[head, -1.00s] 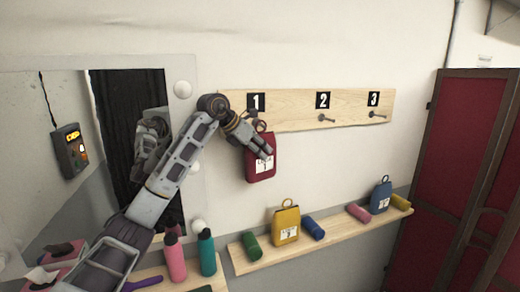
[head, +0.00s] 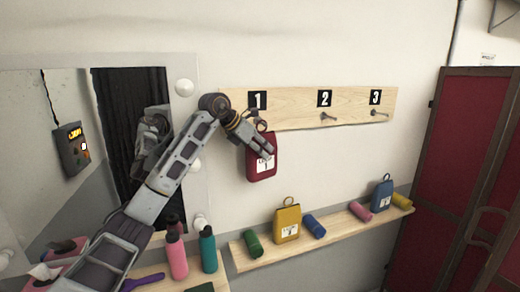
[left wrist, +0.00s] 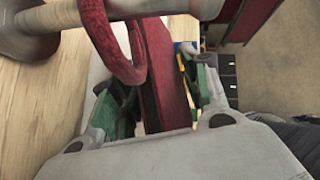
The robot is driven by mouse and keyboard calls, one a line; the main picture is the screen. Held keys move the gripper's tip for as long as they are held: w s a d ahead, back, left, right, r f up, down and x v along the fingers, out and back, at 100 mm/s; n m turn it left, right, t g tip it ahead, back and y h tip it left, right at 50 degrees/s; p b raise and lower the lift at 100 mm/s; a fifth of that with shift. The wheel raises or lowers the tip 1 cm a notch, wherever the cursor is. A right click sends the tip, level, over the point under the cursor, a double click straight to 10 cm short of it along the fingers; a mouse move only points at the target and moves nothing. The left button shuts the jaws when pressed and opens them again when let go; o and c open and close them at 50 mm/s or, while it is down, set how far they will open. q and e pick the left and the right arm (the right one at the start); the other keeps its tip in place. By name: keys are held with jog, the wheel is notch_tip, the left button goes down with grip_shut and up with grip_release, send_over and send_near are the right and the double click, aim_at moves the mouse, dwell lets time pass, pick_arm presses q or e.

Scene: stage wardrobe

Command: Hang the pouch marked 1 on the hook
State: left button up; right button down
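The dark red pouch marked 1 (head: 262,170) is held up against the wooden board under label 1, upright, with its white tag facing out. My left gripper (head: 264,148) has its fingers over the pouch's upper part. In the left wrist view the green finger pads (left wrist: 160,100) lie on either side of the red pouch body (left wrist: 168,70), shut on it. Its red ring (left wrist: 128,72) is at the metal hook (left wrist: 40,18), and the hook's shaft shows beside and through the ring. I cannot tell whether the ring's weight rests on it. My right gripper is not in view.
Hooks 2 (head: 328,117) and 3 (head: 379,113) on the board (head: 290,112) are empty. A shelf below (head: 335,238) bears a yellow pouch (head: 287,224), a blue pouch (head: 382,196) and several rolls. Bottles (head: 208,250) stand lower left. A mirror (head: 45,170) is at the left.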

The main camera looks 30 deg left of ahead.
pick_arm(q)
jog(key=shift+o, duration=1.4)
jog(key=shift+v, duration=1.15)
jog(key=v, duration=0.5)
jog(key=shift+a, duration=0.15)
jog(key=shift+s+r, duration=0.25)
